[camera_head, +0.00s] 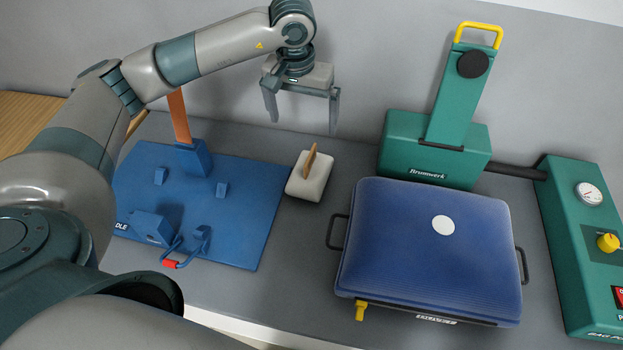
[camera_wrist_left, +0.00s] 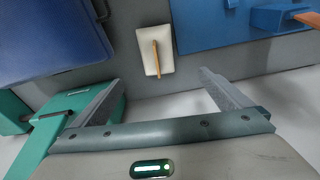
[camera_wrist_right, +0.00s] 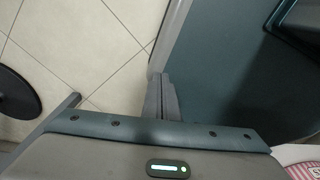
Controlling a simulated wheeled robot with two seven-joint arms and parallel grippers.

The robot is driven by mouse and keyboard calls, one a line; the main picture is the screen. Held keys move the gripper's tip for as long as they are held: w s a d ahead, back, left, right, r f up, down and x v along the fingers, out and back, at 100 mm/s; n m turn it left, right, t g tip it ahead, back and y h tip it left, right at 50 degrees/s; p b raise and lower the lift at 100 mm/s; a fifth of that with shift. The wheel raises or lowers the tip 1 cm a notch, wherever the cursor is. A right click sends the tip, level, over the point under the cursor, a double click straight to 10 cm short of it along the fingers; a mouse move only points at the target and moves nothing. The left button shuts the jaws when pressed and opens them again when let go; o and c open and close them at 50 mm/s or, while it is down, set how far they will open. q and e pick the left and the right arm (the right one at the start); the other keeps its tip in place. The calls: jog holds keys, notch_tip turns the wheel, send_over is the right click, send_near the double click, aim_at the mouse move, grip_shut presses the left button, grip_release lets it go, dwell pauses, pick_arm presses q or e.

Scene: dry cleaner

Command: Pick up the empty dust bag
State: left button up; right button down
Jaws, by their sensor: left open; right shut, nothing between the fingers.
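I cannot tell for certain which thing is the empty dust bag. A small white block (camera_head: 309,179) with an upright tan tab (camera_head: 311,161) lies on the grey counter; the block also shows in the left wrist view (camera_wrist_left: 154,60). My left gripper (camera_head: 303,124) is open and empty, above and behind the block, with its fingers pointing down. In the left wrist view the block lies beyond the fingertips (camera_wrist_left: 160,78), apart from them. My right gripper (camera_wrist_right: 163,90) is shut and empty over the tiled floor, away from the counter items.
A blue mat (camera_head: 240,225) with blue fixtures and an upright orange strip (camera_head: 180,118) lies to the left. A blue padded case (camera_head: 430,270) with side handles stands right of the block. A green machine (camera_head: 400,140) and a green gauge unit (camera_head: 575,255) stand behind and right.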

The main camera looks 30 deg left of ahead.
pick_arm(q)
notch_tip(320, 180, down, 3)
jog(key=shift+r+b, duration=0.15)
jog(key=shift+b, duration=0.9)
jog(key=p, duration=0.5)
send_over(310, 170)
jog(key=a, duration=0.1)
notch_tip(310, 170, down, 11)
jog(key=shift+w+a+r, duration=0.1)
jog(key=shift+w, duration=0.05)
jog(key=shift+w+f, duration=0.1)
jog(key=shift+f, duration=0.55)
